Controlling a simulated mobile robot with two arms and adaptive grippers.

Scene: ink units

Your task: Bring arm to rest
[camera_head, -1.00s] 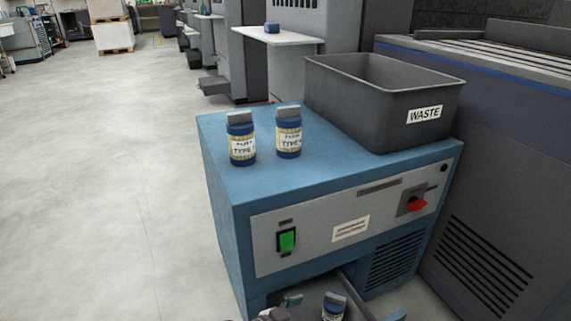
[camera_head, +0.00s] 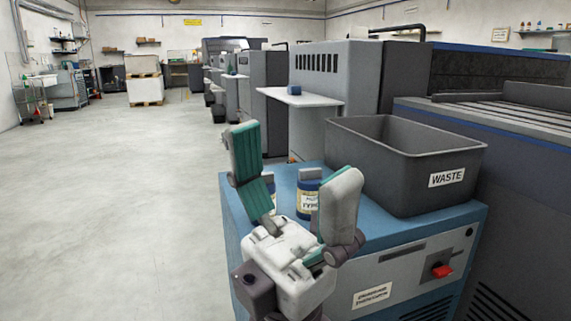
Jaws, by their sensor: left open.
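My left gripper (camera_head: 296,165) rises from the bottom of the head view, fingers pointing up and spread wide apart. It is open, with nothing held between its fingers. Behind it, two blue ink units with pale labels stand on the blue cabinet (camera_head: 400,228). One ink unit (camera_head: 308,196) shows between the fingers; the other (camera_head: 270,188) is mostly hidden behind the left finger. My right gripper is not in view.
A dark grey bin labelled WASTE (camera_head: 440,160) stands on the right part of the cabinet top. The cabinet front has a red switch (camera_head: 441,271). A large grey machine (camera_head: 520,205) stands at the right. Open floor (camera_head: 120,200) lies to the left.

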